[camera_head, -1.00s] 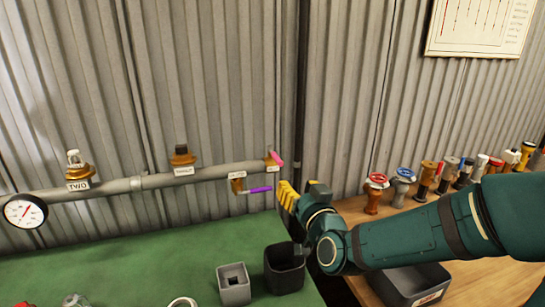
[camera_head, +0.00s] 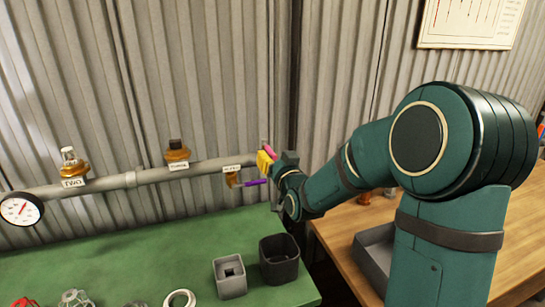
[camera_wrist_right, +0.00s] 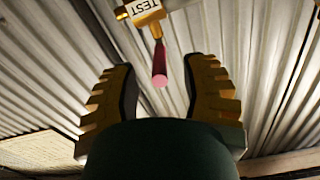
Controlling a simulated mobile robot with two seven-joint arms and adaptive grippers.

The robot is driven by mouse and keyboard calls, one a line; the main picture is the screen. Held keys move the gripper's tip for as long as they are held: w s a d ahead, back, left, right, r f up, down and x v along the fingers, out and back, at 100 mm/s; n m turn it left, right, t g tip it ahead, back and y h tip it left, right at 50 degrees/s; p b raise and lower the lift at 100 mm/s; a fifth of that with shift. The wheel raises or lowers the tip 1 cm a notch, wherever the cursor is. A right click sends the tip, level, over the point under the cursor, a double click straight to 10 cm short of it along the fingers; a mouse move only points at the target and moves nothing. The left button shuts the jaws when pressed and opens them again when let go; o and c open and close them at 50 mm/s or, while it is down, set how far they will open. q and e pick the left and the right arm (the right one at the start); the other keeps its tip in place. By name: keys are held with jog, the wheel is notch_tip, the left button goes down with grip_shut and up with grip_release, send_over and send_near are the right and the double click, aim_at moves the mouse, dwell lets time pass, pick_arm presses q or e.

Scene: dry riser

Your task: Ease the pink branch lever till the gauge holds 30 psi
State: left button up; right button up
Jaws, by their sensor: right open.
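The pink branch lever (camera_head: 269,149) sits at the right end of the grey pipe, partly hidden by my gripper. In the right wrist view the lever (camera_wrist_right: 160,72) hangs below a brass fitting with a TEST label (camera_wrist_right: 141,9). My right gripper (camera_head: 266,160) has yellow fingers and is at the lever. In the wrist view the gripper (camera_wrist_right: 160,85) is open, with the lever's tip between its fingers and apart from both. The round white gauge (camera_head: 20,209) at the pipe's left end has a red needle; its reading is too small to tell. My left gripper is not in view.
A purple lever (camera_head: 254,183) sticks out just below and left of my gripper. A TWO-labelled fitting (camera_head: 73,170) and another brass fitting (camera_head: 177,153) stand on the pipe. A dark bin (camera_head: 279,268) and a grey box (camera_head: 230,283) stand on the green bench (camera_head: 130,270).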

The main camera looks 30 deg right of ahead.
jog(key=shift+x, duration=1)
grip_shut()
